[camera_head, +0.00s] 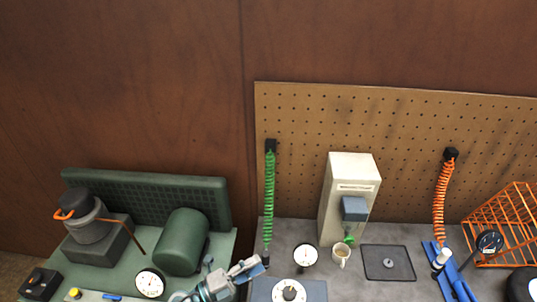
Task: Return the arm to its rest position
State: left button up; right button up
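My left gripper (251,268) shows at the bottom centre, low over the gap between the green machine and the grey workbench. It is grey, and its fingers point up and to the right. I see nothing clearly held in it; whether the fingers are open or shut is too small to tell. Most of the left arm is below the picture's edge. My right gripper is not in view.
A green machine (150,186) with a round tank (183,241) stands at left. A grey bench (340,282) at right holds a cream dispenser (336,200), a mug (341,252), a dark tray (376,272), dials and an orange basket (500,220). A green coiled hose (269,195) hangs nearby.

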pick_arm(q)
jog(key=w+a+f+n+t+y, duration=0.2)
jog(key=a+n+t+y, duration=0.4)
jog(key=n, duration=0.4)
jog(key=w+a+f+n+t+y, duration=0.1)
jog(key=a+f+n+t+y, duration=0.1)
jog(key=a+n+t+y, duration=0.5)
jog(key=s+a+f+n+g+y, duration=0.2)
jog(key=f+n+g+y, duration=0.1)
jog(key=f+n+g, duration=0.15)
jog(key=s+a+f+n+g+y, duration=0.2)
jog(key=s+f+n+g+y, duration=0.15)
jog(key=f, duration=0.25)
jog(key=s+f+n+g+h, duration=0.1)
jog(key=s+f+n+g, duration=0.1)
jog(key=s+f+g, duration=0.55)
jog(key=s+f+n+g+h, duration=0.1)
jog(key=s+f+g, duration=0.3)
jog(key=s, duration=0.7)
notch_tip(320, 180, down, 27)
jog(key=s, duration=0.2)
jog(key=s+a+f+g+b, duration=0.1)
jog(key=s+a+f, duration=0.2)
jog(key=s+f, duration=1.4)
jog(key=shift+s+f+y+b, duration=0.25)
jog(key=shift+f+y+b, duration=0.15)
jog(key=shift+f, duration=0.15)
